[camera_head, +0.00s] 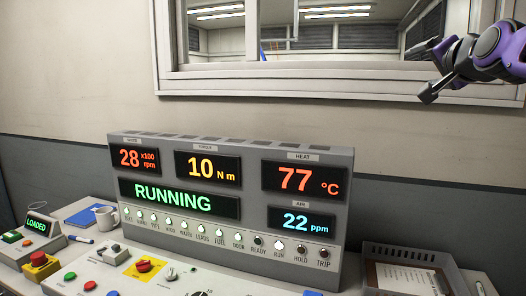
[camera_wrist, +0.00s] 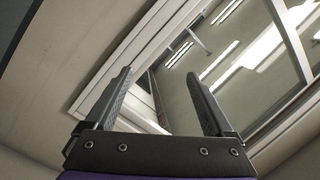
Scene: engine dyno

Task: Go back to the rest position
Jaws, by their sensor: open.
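My gripper (camera_head: 428,70) is at the upper right of the head view, raised in front of the window and well above the console. In the wrist view my gripper (camera_wrist: 160,95) shows two dark fingers spread apart with nothing between them. Beyond the fingers are the window frame (camera_wrist: 120,55) and the glass. The display console (camera_head: 230,205) stands below and to the left of the gripper, apart from it. Its screens read 28 x100 rpm, 10 N m, 77 °C, 22 ppm and RUNNING.
A control panel (camera_head: 143,275) with buttons and knobs lies before the console. A small LOADED unit (camera_head: 38,226), a white mug (camera_head: 105,217) and a blue book (camera_head: 84,215) are at left. A grey tray (camera_head: 415,255) holds a clipboard at right. Space around the gripper looks clear.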

